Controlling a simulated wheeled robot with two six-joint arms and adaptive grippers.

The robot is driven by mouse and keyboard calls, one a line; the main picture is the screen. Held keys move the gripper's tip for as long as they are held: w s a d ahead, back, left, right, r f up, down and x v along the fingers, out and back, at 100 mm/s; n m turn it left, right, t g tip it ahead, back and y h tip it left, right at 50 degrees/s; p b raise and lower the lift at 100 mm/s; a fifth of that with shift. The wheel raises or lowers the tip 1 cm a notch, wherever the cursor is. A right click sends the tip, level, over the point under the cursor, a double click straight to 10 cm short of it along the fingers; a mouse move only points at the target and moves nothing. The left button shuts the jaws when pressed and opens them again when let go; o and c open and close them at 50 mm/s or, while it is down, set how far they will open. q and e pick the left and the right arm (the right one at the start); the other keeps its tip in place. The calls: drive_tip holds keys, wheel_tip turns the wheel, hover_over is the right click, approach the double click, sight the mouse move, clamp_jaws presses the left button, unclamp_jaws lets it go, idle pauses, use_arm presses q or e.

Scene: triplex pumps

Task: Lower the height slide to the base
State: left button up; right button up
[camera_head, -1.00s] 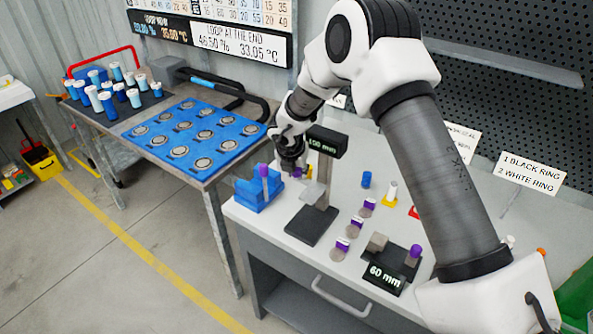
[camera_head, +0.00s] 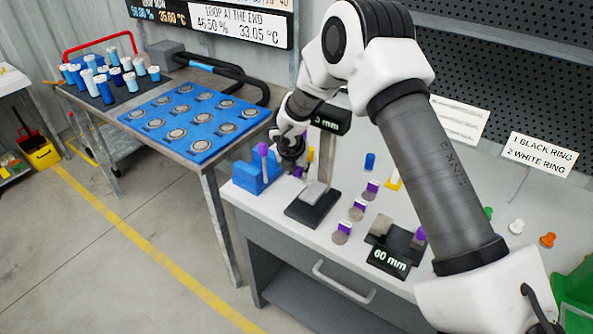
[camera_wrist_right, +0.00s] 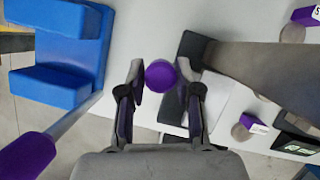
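The height stand has a black base (camera_head: 301,214) and a grey upright post with a black display on top, partly cut off by my arm. Its light grey height slide (camera_head: 313,190) sits low on the post, at or just above the base; I cannot tell if they touch. The slide (camera_wrist_right: 214,98) also shows in the right wrist view, right of the fingers and apart from them. My right gripper (camera_head: 299,163) is left of the post. In the right wrist view the fingers (camera_wrist_right: 160,74) close on both sides of a purple-topped piece (camera_wrist_right: 160,76). My left gripper is out of view.
A blue holder (camera_head: 249,178) with a purple-handled piece (camera_head: 263,150) stands left of the stand. Several purple-marked pieces and a 60 mm gauge (camera_head: 388,262) lie to the right. A blue tray (camera_head: 190,122) is on the left table. The front bench edge is clear.

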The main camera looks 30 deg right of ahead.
drive_tip(key=shift+o, duration=0.8)
drive_tip(key=shift+d+f, duration=0.1)
drive_tip(key=shift+w+d+f, duration=0.1)
drive_tip(key=shift+w+f, duration=0.05)
drive_tip(key=v, duration=1.2)
drive_tip(key=shift+w, duration=0.1)
